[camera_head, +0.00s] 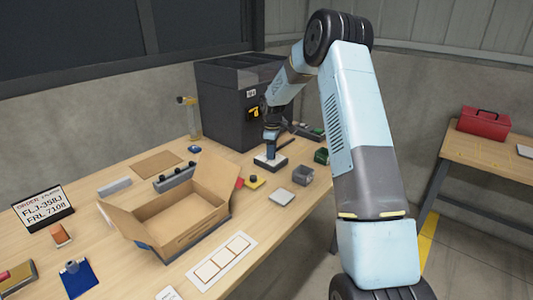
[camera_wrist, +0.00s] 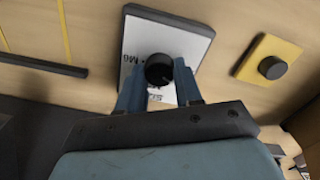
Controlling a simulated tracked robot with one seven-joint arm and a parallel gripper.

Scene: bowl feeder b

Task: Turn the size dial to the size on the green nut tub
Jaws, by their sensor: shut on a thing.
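The size dial is a black round knob (camera_wrist: 159,68) on a white plate with a dark edge (camera_wrist: 190,47). In the wrist view, my gripper (camera_wrist: 157,80) has its two blue fingers on either side of the knob and is shut on it. A mark that looks like "M6" shows beside the knob; other marks are partly hidden by the fingers. In the head view, my gripper (camera_head: 270,152) points down at the dial plate (camera_head: 271,163). A small dark green tub (camera_head: 321,156) stands to its right; no size on it is readable.
A yellow plate with a black knob (camera_wrist: 272,66) lies beside the dial; it also shows in the head view (camera_head: 254,182). A grey tub (camera_head: 303,175) and a grey square (camera_head: 281,196) are near. An open cardboard box (camera_head: 190,235) stands left, a dark machine (camera_head: 225,105) behind.

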